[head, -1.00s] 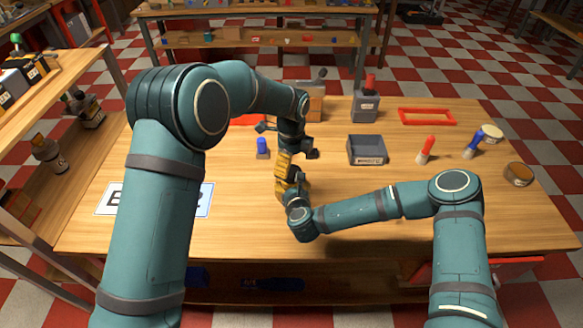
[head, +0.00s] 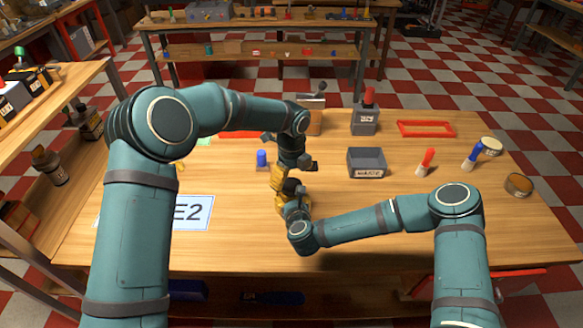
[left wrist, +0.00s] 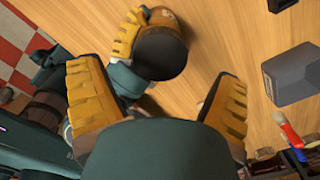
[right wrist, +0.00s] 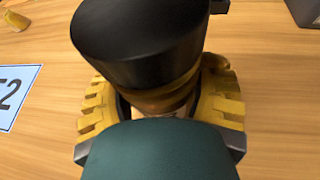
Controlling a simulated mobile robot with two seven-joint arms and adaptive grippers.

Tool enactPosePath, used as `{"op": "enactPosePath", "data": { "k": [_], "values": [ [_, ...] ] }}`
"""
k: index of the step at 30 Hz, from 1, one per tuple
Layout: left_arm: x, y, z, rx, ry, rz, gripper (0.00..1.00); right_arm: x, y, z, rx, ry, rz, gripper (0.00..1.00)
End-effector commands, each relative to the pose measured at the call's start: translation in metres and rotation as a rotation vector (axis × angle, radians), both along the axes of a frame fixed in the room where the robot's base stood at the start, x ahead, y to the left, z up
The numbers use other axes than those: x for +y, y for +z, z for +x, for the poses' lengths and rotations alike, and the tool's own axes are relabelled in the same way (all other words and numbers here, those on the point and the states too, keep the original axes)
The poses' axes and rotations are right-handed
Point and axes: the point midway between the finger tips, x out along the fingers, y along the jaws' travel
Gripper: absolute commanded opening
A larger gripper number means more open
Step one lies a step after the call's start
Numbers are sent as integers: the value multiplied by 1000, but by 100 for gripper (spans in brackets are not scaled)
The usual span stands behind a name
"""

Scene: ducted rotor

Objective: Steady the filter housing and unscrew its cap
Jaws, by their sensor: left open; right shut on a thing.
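The filter housing shows in the right wrist view as a brownish body (right wrist: 168,100) under a wide black cap (right wrist: 140,40). My right gripper (right wrist: 160,108) is shut around the body, below the cap. In the left wrist view the cap (left wrist: 161,54) faces my left gripper (left wrist: 160,75). Its two yellow fingers are spread wide, with the cap ahead between their tips and apart from them. A bit of the housing (left wrist: 162,17) shows beyond the cap, next to a right finger. In the head view my grippers hide most of the housing.
A grey open bin (head: 367,163), a red-handled tool (head: 426,162), a blue-handled tool (head: 472,156) and a round tin (head: 519,185) stand to the right. A blue-topped piece (head: 262,159) is close left of the grippers. A label sheet (head: 190,212) lies front left. The front table is mostly clear.

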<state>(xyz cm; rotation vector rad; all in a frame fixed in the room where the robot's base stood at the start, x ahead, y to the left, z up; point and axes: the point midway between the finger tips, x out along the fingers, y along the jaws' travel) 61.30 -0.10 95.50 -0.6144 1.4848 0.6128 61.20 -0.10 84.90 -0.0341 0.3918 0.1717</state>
Motion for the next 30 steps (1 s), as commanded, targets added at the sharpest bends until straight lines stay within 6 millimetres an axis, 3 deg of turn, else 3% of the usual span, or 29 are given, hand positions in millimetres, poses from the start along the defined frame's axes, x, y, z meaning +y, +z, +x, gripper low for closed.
{"op": "enactPosePath", "data": {
  "k": [3,9,20,26,27,30],
  "values": [
    [1,-18,0,1,0,1,91,0,1,0,-2,0,0,0],
    [0,-37,0,0,1,0,91,0,1,0,-2,0,0,0],
    [0,-41,0,0,1,0,91,0,1,0,-2,0,0,0],
    [0,-41,0,0,1,0,22,0,1,0,-2,0,0,0],
    [0,-41,0,0,1,0,17,0,1,0,-2,0,0,0],
    [0,-41,0,0,15,0,17,0,1,0,-2,0,0,0]
  ]
}}
